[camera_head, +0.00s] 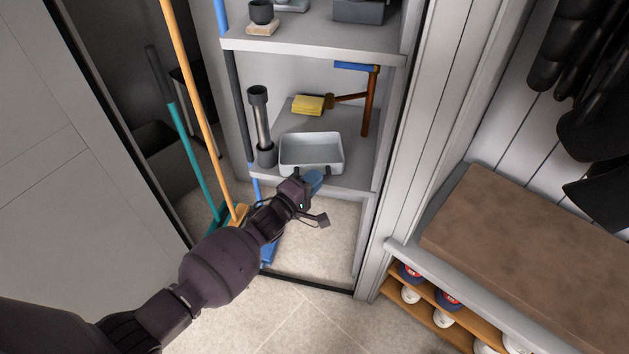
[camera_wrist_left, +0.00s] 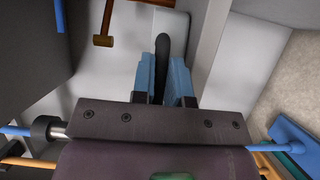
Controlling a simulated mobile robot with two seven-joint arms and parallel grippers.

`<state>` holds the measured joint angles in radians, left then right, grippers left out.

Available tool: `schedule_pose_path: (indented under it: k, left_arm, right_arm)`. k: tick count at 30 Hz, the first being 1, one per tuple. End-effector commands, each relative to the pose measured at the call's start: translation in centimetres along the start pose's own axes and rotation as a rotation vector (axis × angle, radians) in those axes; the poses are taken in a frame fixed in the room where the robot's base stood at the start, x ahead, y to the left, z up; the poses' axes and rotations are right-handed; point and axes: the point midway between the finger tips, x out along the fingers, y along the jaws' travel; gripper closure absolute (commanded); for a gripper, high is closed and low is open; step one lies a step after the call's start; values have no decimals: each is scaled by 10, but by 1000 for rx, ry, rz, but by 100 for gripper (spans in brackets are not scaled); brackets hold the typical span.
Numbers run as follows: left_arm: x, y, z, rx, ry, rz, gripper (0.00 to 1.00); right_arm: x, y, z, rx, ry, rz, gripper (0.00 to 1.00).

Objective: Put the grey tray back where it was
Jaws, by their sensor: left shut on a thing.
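The grey tray (camera_head: 311,166) is a shallow, pale, open box at the front of the middle shelf (camera_head: 352,182) in the cabinet. It looks empty and roughly level. I cannot tell whether its base touches the shelf. My left gripper (camera_head: 312,178) is at the tray's front side, shut on its dark handle. In the left wrist view the blue fingers (camera_wrist_left: 166,80) are on either side of the dark handle (camera_wrist_left: 162,62), and the tray (camera_wrist_left: 178,28) shows pale beyond it. The fingers and wrist hide part of the tray's front. My right gripper is in neither view.
A dark-ended cylinder (camera_head: 263,125) stands close to the tray's left. Behind are a yellow sponge (camera_head: 308,104) and a brown-handled tool (camera_head: 369,105). The upper shelf (camera_head: 320,43) overhangs. Broom handles (camera_head: 190,90) stand at left, and a bench (camera_head: 540,235) at right.

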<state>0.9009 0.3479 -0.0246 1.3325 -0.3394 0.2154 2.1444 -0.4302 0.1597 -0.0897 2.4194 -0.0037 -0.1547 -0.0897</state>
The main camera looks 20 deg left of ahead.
Motion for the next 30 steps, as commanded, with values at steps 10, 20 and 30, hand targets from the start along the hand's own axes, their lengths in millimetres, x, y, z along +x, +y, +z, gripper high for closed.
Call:
schedule_pose_path:
  k: [10,20,30]
  left_arm:
    - [0,-1,0,0,0,1,70]
    - [0,0,0,1,0,1,60]
    - [-28,6,-1,2,0,5,60]
  right_arm:
    - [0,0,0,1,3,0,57]
    - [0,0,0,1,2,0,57]
    - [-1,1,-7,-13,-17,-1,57]
